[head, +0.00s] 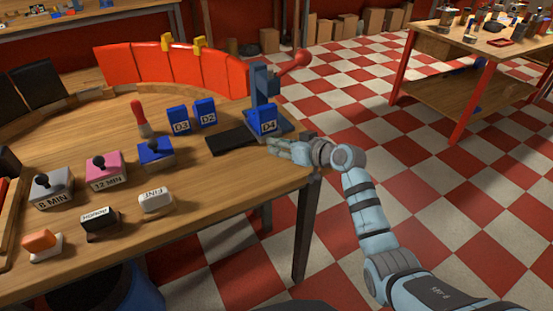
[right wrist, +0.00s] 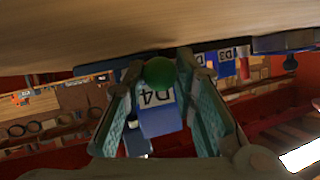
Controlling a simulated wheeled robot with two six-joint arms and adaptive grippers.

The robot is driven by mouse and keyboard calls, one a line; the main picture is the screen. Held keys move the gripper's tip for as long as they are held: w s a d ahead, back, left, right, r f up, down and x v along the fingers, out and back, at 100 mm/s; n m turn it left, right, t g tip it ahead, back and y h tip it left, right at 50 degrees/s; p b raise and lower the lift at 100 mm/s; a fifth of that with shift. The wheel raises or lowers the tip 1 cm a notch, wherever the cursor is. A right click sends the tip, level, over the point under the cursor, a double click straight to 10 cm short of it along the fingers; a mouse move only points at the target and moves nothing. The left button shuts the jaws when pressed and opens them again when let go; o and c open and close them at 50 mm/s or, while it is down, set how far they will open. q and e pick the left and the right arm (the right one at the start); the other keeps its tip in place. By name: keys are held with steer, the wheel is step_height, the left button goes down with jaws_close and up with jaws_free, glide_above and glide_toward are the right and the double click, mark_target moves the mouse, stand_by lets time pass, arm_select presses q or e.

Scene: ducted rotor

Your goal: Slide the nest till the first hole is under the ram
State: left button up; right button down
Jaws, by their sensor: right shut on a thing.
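The blue arbor press (head: 262,85) stands near the table's right edge, its red-knobbed lever (head: 296,62) out to the right. A blue block labelled D4 (head: 267,122) stands at its foot and shows upside down in the right wrist view (right wrist: 158,115). A flat dark slab (head: 230,141) lies left of the press. My right gripper (head: 279,147) is low at the table edge, shut on a green ball knob (right wrist: 160,72) between its fingertips. I cannot make out the nest's holes or their place under the ram. My left gripper is out of view.
Blue blocks D3 (head: 178,121) and D2 (head: 204,113) and a red-handled tool (head: 140,118) stand left of the slab. Several labelled switch boxes and blocks, such as the pink one (head: 105,170), fill the table's left. Red panels (head: 185,68) line the back.

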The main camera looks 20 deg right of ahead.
steer(key=shift+w+d+f+b, duration=0.1)
steer(key=shift+d+b, duration=0.1)
steer(key=shift+d, duration=0.3)
steer(key=shift+w+d+b, duration=0.1)
steer(key=shift+d+b, duration=0.05)
steer(key=shift+d, duration=0.35)
steer(key=shift+w+d, duration=0.1)
steer(key=shift+d, duration=0.15)
steer(key=c, duration=1.3)
jaws_free()
steer(key=shift+s+d, duration=0.15)
steer(key=shift+s, duration=0.1)
steer(key=v, duration=1.1)
steer(key=shift+s+r, duration=0.2)
steer(key=shift+r, duration=0.05)
